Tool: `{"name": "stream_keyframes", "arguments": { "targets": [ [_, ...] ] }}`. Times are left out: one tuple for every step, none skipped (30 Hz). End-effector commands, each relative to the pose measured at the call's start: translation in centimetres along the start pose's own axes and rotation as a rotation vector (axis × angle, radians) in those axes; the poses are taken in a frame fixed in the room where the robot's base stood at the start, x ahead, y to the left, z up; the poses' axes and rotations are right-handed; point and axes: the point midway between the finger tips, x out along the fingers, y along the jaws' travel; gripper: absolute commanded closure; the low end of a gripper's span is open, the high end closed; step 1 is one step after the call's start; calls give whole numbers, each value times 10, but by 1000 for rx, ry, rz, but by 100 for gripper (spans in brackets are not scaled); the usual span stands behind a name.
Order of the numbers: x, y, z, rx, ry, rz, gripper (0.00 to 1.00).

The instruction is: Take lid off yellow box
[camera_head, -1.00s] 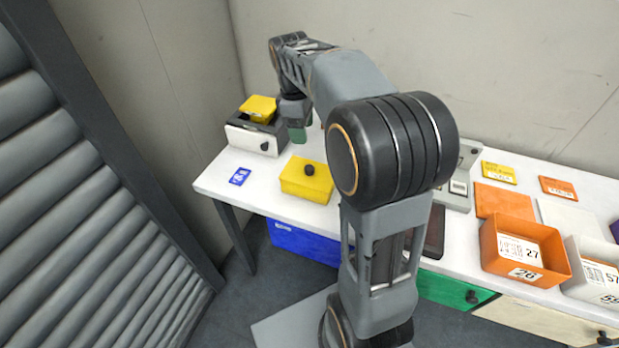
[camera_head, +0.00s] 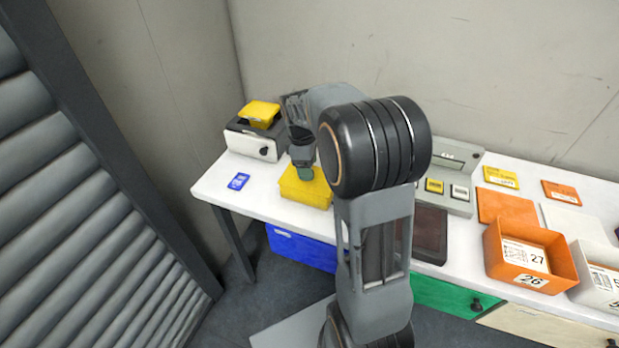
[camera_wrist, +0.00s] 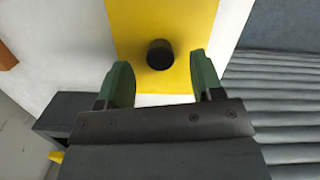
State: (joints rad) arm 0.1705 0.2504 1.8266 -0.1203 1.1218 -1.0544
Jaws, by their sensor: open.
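The yellow box (camera_head: 299,190) stands on the white table, left of my arm in the head view, with its lid on. In the wrist view the yellow lid (camera_wrist: 190,38) fills the upper middle, and its dark round knob (camera_wrist: 160,54) stands up from it. My gripper (camera_wrist: 162,82) is open and empty. Its green fingertips are on either side of the knob, slightly nearer the bottom of the wrist view. In the head view my gripper (camera_head: 305,172) is over the box and hides the knob. I cannot tell its exact height above the lid.
A white-fronted box (camera_head: 252,144) with a yellow item (camera_head: 262,111) on top stands behind at left. A blue card (camera_head: 238,181) lies left of the yellow box. A grey device (camera_head: 452,172), an orange bin (camera_head: 528,250) and a white bin (camera_head: 598,270) are to the right.

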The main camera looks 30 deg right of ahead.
Motion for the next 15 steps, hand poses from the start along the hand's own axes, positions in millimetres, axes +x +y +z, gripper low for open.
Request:
{"name": "stream_keyframes", "arguments": {
  "targets": [
    [7,0,0,0,-2,-3,39],
    [10,0,0,0,-1,-2,39],
    [14,0,0,0,-1,-1,39],
    [16,0,0,0,-1,-1,39],
    [17,0,0,0,-1,-1,39],
    [19,0,0,0,0,0,39],
    [20,0,0,0,0,0,39],
    [20,0,0,0,0,1,39],
    [20,0,0,0,0,1,39],
    [20,0,0,0,0,1,39],
    [20,0,0,0,0,1,39],
    [20,0,0,0,0,1,39],
    [20,0,0,0,0,1,39],
    [20,0,0,0,0,1,39],
    [20,0,0,0,0,1,43]
  ]
}}
